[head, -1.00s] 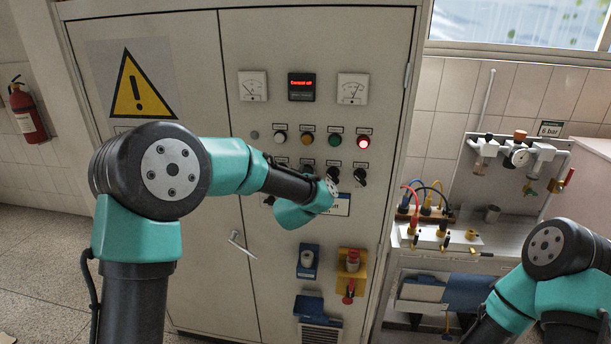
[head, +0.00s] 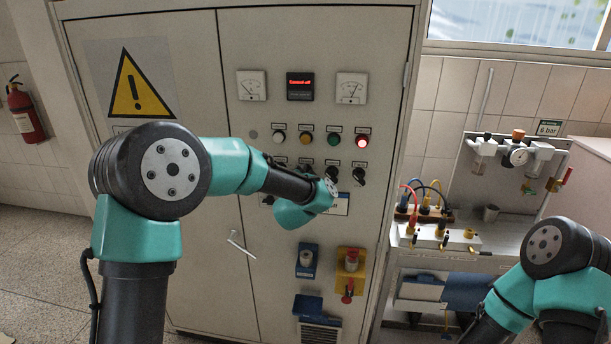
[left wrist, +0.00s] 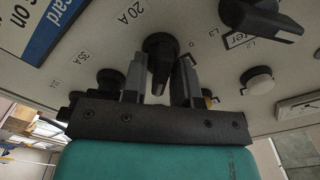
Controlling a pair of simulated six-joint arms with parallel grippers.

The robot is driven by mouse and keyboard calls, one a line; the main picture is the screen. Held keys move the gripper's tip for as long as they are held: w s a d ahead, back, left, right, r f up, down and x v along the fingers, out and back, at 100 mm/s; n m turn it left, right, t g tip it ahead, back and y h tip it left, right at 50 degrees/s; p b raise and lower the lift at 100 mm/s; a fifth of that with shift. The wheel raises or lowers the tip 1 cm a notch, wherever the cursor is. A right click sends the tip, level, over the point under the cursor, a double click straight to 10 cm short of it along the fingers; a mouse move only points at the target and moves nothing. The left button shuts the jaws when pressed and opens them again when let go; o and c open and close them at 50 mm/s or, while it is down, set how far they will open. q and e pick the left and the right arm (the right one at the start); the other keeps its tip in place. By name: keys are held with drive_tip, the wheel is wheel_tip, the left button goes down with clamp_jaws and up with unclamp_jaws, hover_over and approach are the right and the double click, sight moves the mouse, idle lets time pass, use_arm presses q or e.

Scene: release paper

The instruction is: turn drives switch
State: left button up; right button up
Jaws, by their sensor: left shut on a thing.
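A grey cabinet (head: 378,120) carries a row of black rotary switches. One black switch knob (left wrist: 160,52) sits between the two fingers of my left gripper (left wrist: 163,78), which is shut on it. Labels "20 A" and "0" lie beside this knob. In the head view my left wrist (head: 312,202) covers the gripper's fingers and part of the switch row. Another black rotary switch (left wrist: 262,18) with labels near it is to the right in the left wrist view. I cannot read a label that names the drives switch. My right gripper is out of view.
Indicator buttons (head: 333,139) and a lit red lamp (head: 362,141) are above the switches. A red text display (head: 300,86) is higher up. A yellow box with a red knob (head: 350,262) is below. A bench with cables (head: 440,238) stands to the right.

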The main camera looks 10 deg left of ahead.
use_arm(q)
drive_tip(key=o, duration=0.7)
drive_tip(key=shift+c, duration=0.2)
drive_tip(key=shift+s, duration=0.1)
drive_tip(key=s, duration=1.7)
drive_tip(key=shift+s+d, duration=0.15)
drive_tip(key=shift+d, duration=0.1)
drive_tip(key=s+a+f+n+g+h, duration=0.15)
drive_tip(key=f+g, duration=0.25)
drive_tip(key=f, duration=1)
drive_tip(key=s+a+f+n+g+h, duration=0.1)
drive_tip(key=s+a+f+n+g, duration=0.2)
drive_tip(key=f, duration=1)
drive_tip(key=s+a+f+n+g+h, duration=0.1)
drive_tip(key=s+a+f+n+g, duration=0.1)
drive_tip(key=s+f+g, duration=0.3)
drive_tip(key=s+a+f+n+g+h, duration=0.1)
drive_tip(key=s+f+n+g, duration=0.3)
drive_tip(key=s+f, duration=0.8)
wheel_tip(320, 180, down, 2)
drive_tip(key=shift+s+a+g, duration=0.35)
drive_tip(key=shift+a+g, duration=0.25)
drive_tip(key=shift+a, duration=0.05)
